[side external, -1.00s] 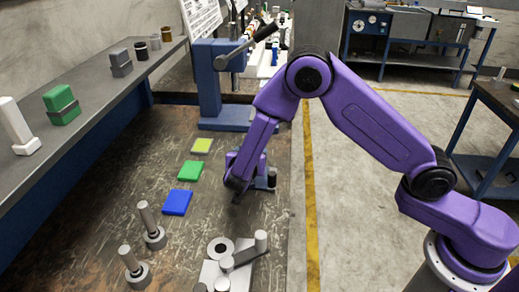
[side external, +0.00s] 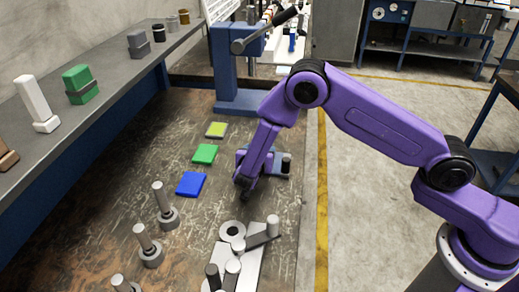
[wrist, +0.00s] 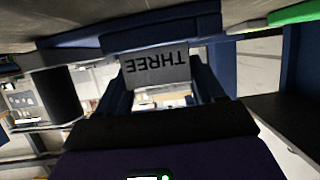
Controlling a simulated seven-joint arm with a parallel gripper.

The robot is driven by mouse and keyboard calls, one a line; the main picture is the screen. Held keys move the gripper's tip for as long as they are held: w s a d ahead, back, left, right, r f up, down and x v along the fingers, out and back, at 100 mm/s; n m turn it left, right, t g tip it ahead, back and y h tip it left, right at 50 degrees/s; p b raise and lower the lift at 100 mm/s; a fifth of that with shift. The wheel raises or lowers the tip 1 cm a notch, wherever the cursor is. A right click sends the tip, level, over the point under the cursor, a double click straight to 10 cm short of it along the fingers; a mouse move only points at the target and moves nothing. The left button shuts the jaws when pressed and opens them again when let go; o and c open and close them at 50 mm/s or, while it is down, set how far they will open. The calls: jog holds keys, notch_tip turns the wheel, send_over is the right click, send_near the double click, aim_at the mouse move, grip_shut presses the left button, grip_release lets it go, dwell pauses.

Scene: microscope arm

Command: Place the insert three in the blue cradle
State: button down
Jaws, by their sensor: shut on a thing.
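My gripper (side external: 245,186) points down low over the bench in the side view. In the wrist view, my gripper (wrist: 158,92) is shut on a grey block, insert three (wrist: 158,68), whose label "THREE" reads upside down. The insert cannot be made out in the side view. A blue fixture (side external: 272,170), which looks like the blue cradle, stands right behind my gripper and is partly covered by it. In the wrist view, a dark blue part (wrist: 75,41) shows close by the insert. Whether they touch, I cannot tell.
Blue (side external: 191,184), green (side external: 205,154) and yellow (side external: 216,130) pads lie to the left. Several grey posts on round bases, one here (side external: 166,208), and a grey fixture (side external: 232,231) stand in front. A shelf (side external: 105,85) with blocks runs along the left.

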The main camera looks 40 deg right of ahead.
jog(key=shift+c, duration=0.6)
grip_release()
jog(key=shift+f, duration=0.1)
jog(key=shift+s+a+r, duration=0.2)
jog(key=shift+a+r, duration=0.05)
jog(key=v, duration=0.6)
jog(key=shift+s+a+r, duration=0.2)
jog(key=shift+s+a, duration=0.05)
jog(key=shift+s, duration=0.05)
